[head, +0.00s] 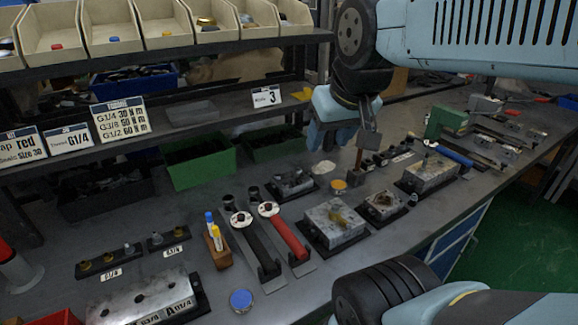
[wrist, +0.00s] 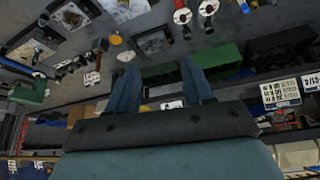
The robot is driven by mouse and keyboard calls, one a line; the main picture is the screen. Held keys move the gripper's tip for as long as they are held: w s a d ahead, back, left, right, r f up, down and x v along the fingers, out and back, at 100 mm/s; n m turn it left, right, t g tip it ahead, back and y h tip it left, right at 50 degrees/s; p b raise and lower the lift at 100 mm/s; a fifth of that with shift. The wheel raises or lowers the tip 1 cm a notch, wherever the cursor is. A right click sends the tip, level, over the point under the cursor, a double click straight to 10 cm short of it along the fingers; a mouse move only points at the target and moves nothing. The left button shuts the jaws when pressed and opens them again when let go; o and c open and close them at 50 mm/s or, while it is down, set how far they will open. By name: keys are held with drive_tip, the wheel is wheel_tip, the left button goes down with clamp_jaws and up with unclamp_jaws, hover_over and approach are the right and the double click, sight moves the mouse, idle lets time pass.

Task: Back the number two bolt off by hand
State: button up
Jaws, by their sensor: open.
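My gripper (head: 342,142) is open and empty, pointing down above the back middle of the bench. Its two spread fingers also show in the wrist view (wrist: 159,66), with nothing between them. A long metal block (head: 140,303) with holes in its top lies at the front left. Other metal valve blocks sit on dark plates: one in the middle (head: 333,221), a smaller one (head: 384,205) beside it, one farther right (head: 431,173) and one at the back (head: 293,184). Brownish parts sit on some blocks. No number two marking is readable, so I cannot tell which bolt is meant.
A black-handled wrench (head: 258,245) and a red-handled wrench (head: 288,236) lie left of the middle block. A wooden pen holder (head: 217,250) and a blue-lidded tin (head: 241,300) stand nearby. A green bin (head: 199,166) and shelves with labels line the back.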

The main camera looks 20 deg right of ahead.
drive_tip(key=g, duration=0.1)
hover_over(298, 168)
drive_tip(key=s, duration=0.6)
wheel_tip(298, 168, down, 18)
drive_tip(key=x, duration=1.3)
drive_tip(key=shift+w, duration=0.1)
drive_tip(key=shift+c, duration=0.4)
clamp_jaws()
drive_tip(key=shift+d+n+y, duration=0.1)
drive_tip(key=shift+n+y, duration=0.4)
drive_tip(key=shift+n, duration=0.8)
